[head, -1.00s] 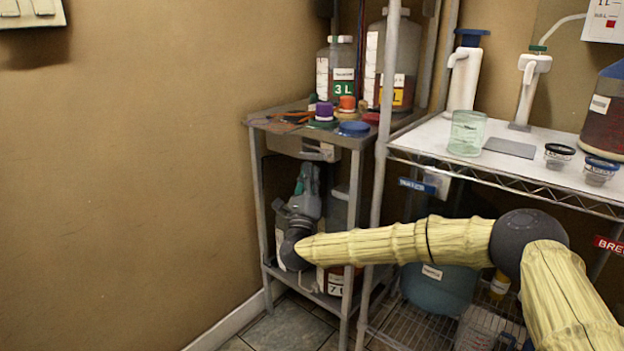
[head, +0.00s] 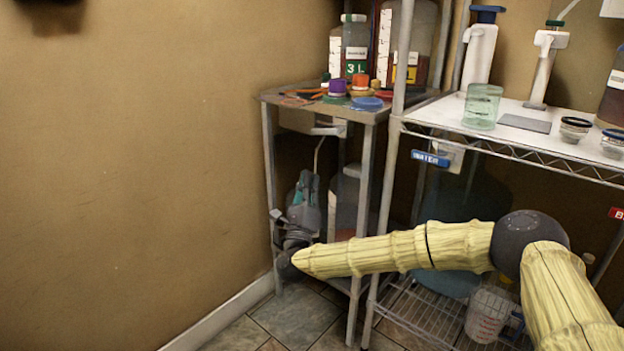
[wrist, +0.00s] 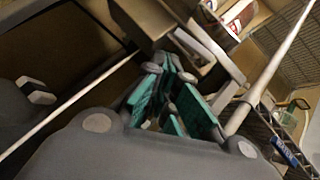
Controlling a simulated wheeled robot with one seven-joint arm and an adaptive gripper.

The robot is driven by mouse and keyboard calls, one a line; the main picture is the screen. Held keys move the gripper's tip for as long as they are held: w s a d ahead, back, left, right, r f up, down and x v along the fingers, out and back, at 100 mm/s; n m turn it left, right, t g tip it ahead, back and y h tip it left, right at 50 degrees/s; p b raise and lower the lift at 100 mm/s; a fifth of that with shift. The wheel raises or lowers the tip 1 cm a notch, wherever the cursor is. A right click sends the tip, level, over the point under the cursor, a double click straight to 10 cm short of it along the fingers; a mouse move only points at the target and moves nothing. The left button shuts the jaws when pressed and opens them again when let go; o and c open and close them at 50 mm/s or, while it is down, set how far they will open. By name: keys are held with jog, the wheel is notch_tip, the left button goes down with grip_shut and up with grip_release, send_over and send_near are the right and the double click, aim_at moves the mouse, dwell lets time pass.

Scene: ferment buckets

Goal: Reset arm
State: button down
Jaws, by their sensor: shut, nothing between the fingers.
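My gripper (head: 307,182) has grey links and teal finger pads and points upward at the left of the head view. It is below the top of the small grey side table (head: 290,98), near that table's left legs; I cannot tell whether it touches them. In the wrist view its teal fingers (wrist: 178,100) are drawn together, with nothing seen held between them. My yellow-covered arm reaches across the lower part of the head view and hides part of the lower shelves.
Lids, a 3 L bottle (head: 355,48) and a larger jug crowd the side table. A wire shelf (head: 510,150) on the right holds a glass beaker (head: 482,106) and small jars. A measuring jug (head: 487,314) stands low down. The wall (head: 130,160) at left is bare.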

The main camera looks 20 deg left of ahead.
dwell(0.4)
jog(key=s+d+f+n+g+y, duration=0.2)
jog(key=s+f+n+g, duration=0.25)
jog(key=f, duration=0.55)
jog(key=s+d+f+n+g+y, duration=0.2)
jog(key=s+f+n+g, duration=0.3)
jog(key=f, duration=0.6)
jog(key=s+d+f+n+g+y, duration=0.25)
jog(key=f+n, duration=0.35)
jog(key=f, duration=0.4)
jog(key=s+d+f+n+g+h, duration=0.3)
jog(key=s+d+f+n+g, duration=0.1)
jog(key=s+d+f, duration=0.75)
jog(key=s+d+f+n+g+h, duration=0.35)
jog(key=s+d+f, duration=0.5)
jog(key=d, duration=0.55)
jog(key=s+d+r+n+g+h, duration=0.2)
jog(key=s+d+g+h, duration=0.25)
jog(key=s+d, duration=1.55)
notch_tip(320, 180, up, 32)
jog(key=w+p, duration=0.1)
jog(key=p, duration=3.2)
jog(key=shift+w+d+r+g, duration=0.2)
jog(key=shift+w+d+g, duration=0.1)
jog(key=shift+g, duration=0.1)
